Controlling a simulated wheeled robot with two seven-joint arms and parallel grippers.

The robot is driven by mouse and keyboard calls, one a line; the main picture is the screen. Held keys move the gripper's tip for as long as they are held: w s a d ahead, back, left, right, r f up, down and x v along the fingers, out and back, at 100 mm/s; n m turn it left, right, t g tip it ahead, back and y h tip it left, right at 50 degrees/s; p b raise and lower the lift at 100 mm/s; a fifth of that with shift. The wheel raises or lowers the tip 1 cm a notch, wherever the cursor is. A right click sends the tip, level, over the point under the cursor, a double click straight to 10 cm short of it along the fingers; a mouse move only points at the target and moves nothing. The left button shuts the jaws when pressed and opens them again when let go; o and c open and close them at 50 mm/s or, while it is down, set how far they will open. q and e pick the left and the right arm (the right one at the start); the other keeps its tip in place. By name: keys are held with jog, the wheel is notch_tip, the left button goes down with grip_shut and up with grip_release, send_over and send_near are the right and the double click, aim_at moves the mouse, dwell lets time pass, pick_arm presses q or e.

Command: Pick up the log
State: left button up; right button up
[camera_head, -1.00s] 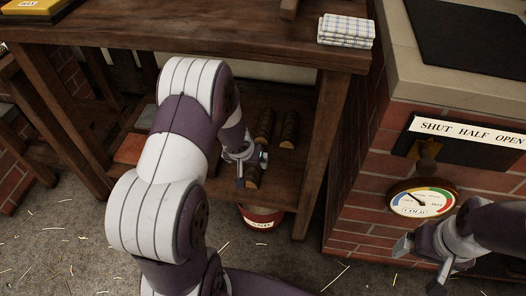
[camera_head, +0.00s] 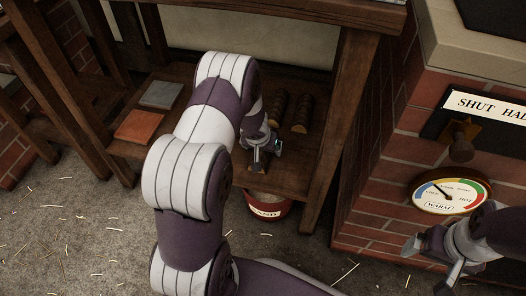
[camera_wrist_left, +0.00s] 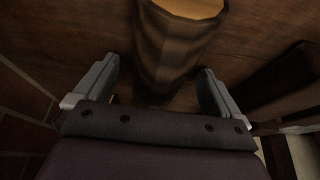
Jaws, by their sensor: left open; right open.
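In the left wrist view a brown log (camera_wrist_left: 172,50) with a pale cut end lies between the two fingers of my left gripper (camera_wrist_left: 160,82). The fingers are open, with a gap showing on each side of the log. In the head view my left gripper (camera_head: 263,153) is low over the lower shelf, partly hidden by my arm. Two ridged dark logs (camera_head: 276,109) (camera_head: 302,114) lie side by side on that shelf, just beyond it. I cannot tell which log is between the fingers. My right gripper (camera_head: 429,265) is open and empty before the brick stove.
The wooden lower shelf (camera_head: 312,158) also holds a grey slab (camera_head: 161,95) and an orange slab (camera_head: 139,126). A red bucket (camera_head: 266,207) stands below it. The brick stove (camera_head: 385,200) at right carries a gauge (camera_head: 450,194) labelled WARM. Table legs flank the shelf.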

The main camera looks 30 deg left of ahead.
aim_at(260, 153)
pick_arm(q)
jog(key=c, duration=1.3)
jog(key=shift+r, duration=0.1)
jog(key=shift+r+p, duration=0.25)
jog(key=shift+p, duration=0.1)
notch_tip(260, 153, up, 4)
jog(key=p, duration=0.4)
jog(key=s+b, duration=0.1)
jog(key=s+f+b, duration=0.1)
jog(key=b, duration=0.1)
jog(key=s+d+f+b, duration=0.1)
jog(key=b, duration=0.1)
jog(key=shift+s, duration=0.3)
jog(key=s+d+b, duration=0.3)
jog(key=s+b, duration=0.5)
jog(key=s, duration=0.6)
jog(key=shift+d+r, duration=0.15)
jog(key=shift+r, duration=0.25)
